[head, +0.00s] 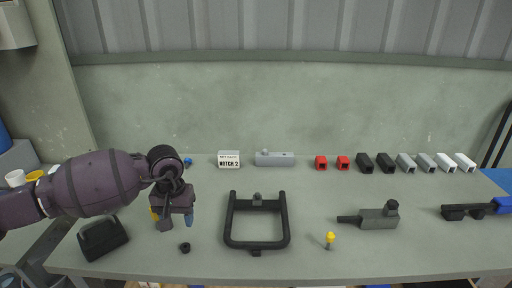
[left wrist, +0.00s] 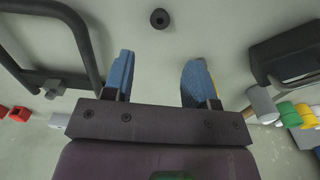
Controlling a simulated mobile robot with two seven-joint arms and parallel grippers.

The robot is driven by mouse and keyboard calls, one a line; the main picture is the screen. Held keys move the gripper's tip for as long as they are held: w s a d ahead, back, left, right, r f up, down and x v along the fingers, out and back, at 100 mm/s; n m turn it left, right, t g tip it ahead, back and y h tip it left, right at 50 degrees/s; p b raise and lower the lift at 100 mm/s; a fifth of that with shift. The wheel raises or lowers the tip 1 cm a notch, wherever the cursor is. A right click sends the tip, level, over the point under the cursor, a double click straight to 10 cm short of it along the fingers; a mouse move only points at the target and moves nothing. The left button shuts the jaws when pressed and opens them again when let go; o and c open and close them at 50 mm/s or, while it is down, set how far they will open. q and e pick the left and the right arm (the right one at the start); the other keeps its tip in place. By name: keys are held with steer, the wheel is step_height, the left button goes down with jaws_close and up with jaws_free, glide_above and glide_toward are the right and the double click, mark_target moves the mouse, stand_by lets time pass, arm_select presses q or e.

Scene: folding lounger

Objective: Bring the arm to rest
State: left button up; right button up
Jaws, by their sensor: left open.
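My left arm comes in from the left in the head view. Its left gripper (head: 172,218) hangs over the left part of the bench, fingers pointing down. In the left wrist view the two blue-padded fingers (left wrist: 153,82) are apart with nothing between them. A small black ring-shaped piece (left wrist: 159,18) lies on the bench beyond the fingertips; it also shows in the head view (head: 185,247), just in front of the gripper. My right gripper does not show in either view.
A black U-shaped frame (head: 284,222) lies right of the gripper, a black handled part (head: 103,239) to its left. Several coloured end pieces line the back.

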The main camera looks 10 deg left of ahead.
arm_select(q)
steer(key=s+d+f+n+t+h, duration=0.1)
steer(key=s+d+n+t+h, duration=0.25)
steer(key=d+n+h, duration=0.75)
steer(key=s+d+f+n+t+h, duration=0.15)
steer(key=s+d+n+h, duration=0.35)
steer(key=d+n, duration=0.55)
steer(key=a+f+n+t+y, duration=0.3)
steer(key=a+n+t+y, duration=0.25)
steer(key=n, duration=1.05)
steer(key=a+f+n+t+y, duration=0.45)
steer(key=a+n+t, duration=0.2)
steer(key=n, duration=0.85)
steer(key=s+a+f+n+g+y, duration=0.2)
steer(key=s+f+n, duration=0.3)
steer(key=n, duration=0.3)
steer(key=s+a+f+n+g+y, duration=0.3)
steer(key=s+f+n+y, duration=0.1)
steer(key=s+f+n, duration=0.1)
steer(key=s+n, duration=0.1)
steer(key=n, duration=0.1)
steer(key=shift+s+f+n+g, duration=0.2)
steer(key=shift+s+n+g, duration=0.1)
steer(key=shift+s+n, duration=0.05)
